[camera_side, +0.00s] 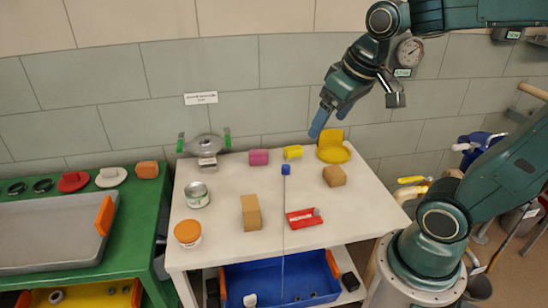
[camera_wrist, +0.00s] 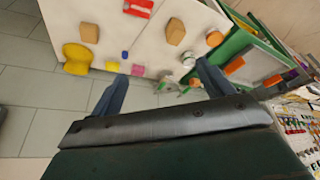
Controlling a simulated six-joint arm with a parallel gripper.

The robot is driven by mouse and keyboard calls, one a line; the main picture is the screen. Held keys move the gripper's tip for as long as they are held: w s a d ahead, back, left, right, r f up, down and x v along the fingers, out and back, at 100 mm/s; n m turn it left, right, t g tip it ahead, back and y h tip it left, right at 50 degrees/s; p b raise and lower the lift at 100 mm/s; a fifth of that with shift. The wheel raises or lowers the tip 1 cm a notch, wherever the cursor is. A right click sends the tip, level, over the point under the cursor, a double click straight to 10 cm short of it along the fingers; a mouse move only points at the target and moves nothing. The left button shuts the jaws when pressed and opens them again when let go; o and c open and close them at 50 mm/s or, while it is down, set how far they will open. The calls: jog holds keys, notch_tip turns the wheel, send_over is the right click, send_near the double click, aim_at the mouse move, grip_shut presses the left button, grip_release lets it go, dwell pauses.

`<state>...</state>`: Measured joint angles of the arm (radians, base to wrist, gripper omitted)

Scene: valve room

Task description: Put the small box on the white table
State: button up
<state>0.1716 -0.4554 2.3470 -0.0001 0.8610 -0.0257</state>
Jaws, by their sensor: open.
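The white table (camera_side: 220,235) stands in the middle of the side view; its top also shows in the wrist view (camera_wrist: 150,45). A small brown box (camera_side: 334,176) lies on its right part and is at the upper left in the wrist view (camera_wrist: 89,32). A taller brown box (camera_side: 250,213) stands nearer the front, also seen in the wrist view (camera_wrist: 175,31). I cannot tell which is meant. My gripper (camera_side: 331,116) is open and empty, above the table's back edge; its fingers are apart in the wrist view (camera_wrist: 162,88).
The tabletop holds a yellow curved piece (camera_side: 333,147), pink block (camera_side: 258,157), yellow block (camera_side: 293,152), blue piece (camera_side: 286,169), red piece (camera_side: 304,217), can (camera_side: 197,194) and orange-lidded jar (camera_side: 188,233). The green table (camera_side: 130,230) bears a grey tray (camera_side: 45,240). A wall stands behind.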

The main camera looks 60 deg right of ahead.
jog(key=w+d+f+m+g, duration=0.2)
jog(key=w+d+f, duration=0.1)
jog(key=w+d, duration=0.4)
jog(key=m+g, duration=0.2)
jog(key=m, duration=0.2)
send_over(335, 171)
notch_tip(335, 171, down, 20)
jog(key=f, duration=0.1)
jog(key=shift+y, duration=0.4)
jog(key=shift+d+f, duration=0.1)
jog(key=shift+f, duration=3.95)
jog(key=shift+f, duration=2.55)
jog(key=c, duration=1.2)
jog(key=shift+o, duration=0.2)
jog(key=shift+r, duration=0.1)
